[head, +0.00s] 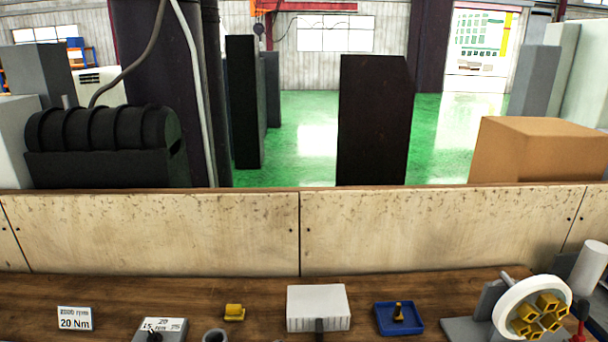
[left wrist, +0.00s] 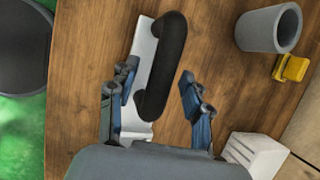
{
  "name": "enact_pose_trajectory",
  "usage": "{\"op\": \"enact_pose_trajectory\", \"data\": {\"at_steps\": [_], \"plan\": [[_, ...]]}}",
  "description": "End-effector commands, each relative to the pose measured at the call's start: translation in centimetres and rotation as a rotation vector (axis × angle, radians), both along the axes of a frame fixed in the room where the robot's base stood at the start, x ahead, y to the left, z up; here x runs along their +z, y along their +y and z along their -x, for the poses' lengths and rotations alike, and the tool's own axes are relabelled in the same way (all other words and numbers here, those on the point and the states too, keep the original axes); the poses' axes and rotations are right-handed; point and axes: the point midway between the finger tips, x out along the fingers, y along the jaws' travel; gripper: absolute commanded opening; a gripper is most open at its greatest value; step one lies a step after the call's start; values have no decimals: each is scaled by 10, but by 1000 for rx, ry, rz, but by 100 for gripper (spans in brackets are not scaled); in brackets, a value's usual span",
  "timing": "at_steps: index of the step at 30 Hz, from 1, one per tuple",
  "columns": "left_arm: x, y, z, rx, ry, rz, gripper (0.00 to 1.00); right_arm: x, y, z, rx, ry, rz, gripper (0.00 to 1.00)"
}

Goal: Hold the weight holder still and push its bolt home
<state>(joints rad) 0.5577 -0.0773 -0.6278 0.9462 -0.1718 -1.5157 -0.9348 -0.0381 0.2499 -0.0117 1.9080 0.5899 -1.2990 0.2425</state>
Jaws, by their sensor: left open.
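I cannot tell for sure which thing is the weight holder. A white wheel (head: 504,301) with several yellow blocks (head: 527,313) on its face stands on a grey mount at the right of the bench in the head view. My right gripper is in neither view.
The black handle is on a pale plate (left wrist: 141,42). A grey cup (left wrist: 268,29) and a white block (head: 318,304) stand on the wooden bench. A 20 Nm sign (head: 75,318) and a labelled grey block (head: 177,329) are at left. A panel wall (head: 420,228) backs the bench.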

Motion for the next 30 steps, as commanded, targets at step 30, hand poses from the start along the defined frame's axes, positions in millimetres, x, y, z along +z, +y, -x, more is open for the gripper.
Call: {"op": "enact_pose_trajectory", "data": {"at_steps": [30], "plan": [[109, -46, 21, 0, 0, 0, 49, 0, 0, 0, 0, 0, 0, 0]]}}
